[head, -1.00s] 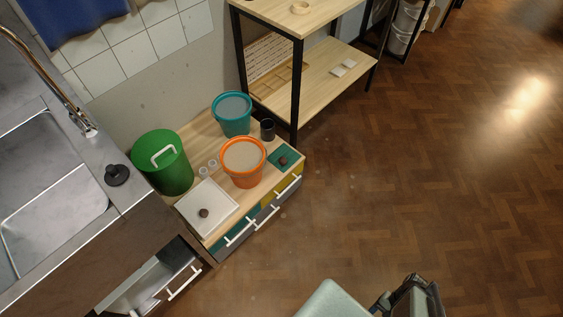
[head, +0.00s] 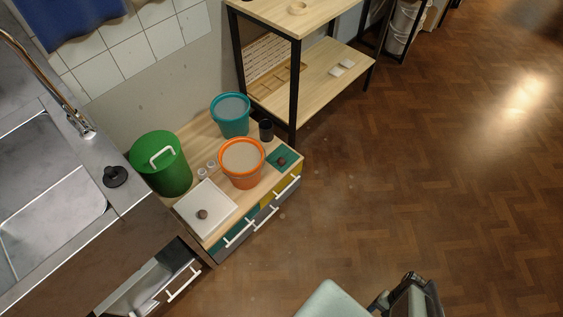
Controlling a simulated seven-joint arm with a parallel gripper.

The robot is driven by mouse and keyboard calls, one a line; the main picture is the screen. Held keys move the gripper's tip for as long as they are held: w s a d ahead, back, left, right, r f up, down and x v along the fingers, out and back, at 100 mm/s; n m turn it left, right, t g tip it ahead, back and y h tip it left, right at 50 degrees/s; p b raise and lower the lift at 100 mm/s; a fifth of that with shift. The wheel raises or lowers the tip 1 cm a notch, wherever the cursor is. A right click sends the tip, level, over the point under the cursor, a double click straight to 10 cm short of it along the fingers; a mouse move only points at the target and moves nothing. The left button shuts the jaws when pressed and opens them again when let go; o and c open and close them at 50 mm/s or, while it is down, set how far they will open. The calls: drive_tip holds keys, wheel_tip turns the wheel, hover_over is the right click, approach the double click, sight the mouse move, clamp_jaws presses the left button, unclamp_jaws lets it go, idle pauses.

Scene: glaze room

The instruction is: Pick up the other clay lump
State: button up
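One dark brown clay lump (head: 202,214) sits on a white square slab (head: 221,197) at the front left of the low wooden cabinet top. Another dark brown clay lump (head: 281,161) sits on a small green mat (head: 290,154) at the cabinet's right end. My gripper (head: 413,296) appears as a dark shape at the bottom edge of the head view, over the floor and well apart from both lumps. Its fingertips cannot be made out, so I cannot tell whether it is open or holds anything.
An orange bucket (head: 242,168), a teal bucket (head: 231,115), a dark cup (head: 266,130) and a green lidded bin (head: 161,168) stand on the cabinet. A drawer (head: 160,280) is open below the sink. A wooden shelf (head: 318,77) stands behind. The floor (head: 450,180) at right is clear.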

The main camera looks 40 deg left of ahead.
wheel_tip(320, 180, up, 8)
drive_tip(key=r+n+t, duration=0.1)
drive_tip(key=n+t, duration=0.6)
drive_tip(key=n, duration=0.6)
hover_over(282, 160)
wheel_tip(282, 160, down, 14)
drive_tip(key=shift+r, duration=0.15)
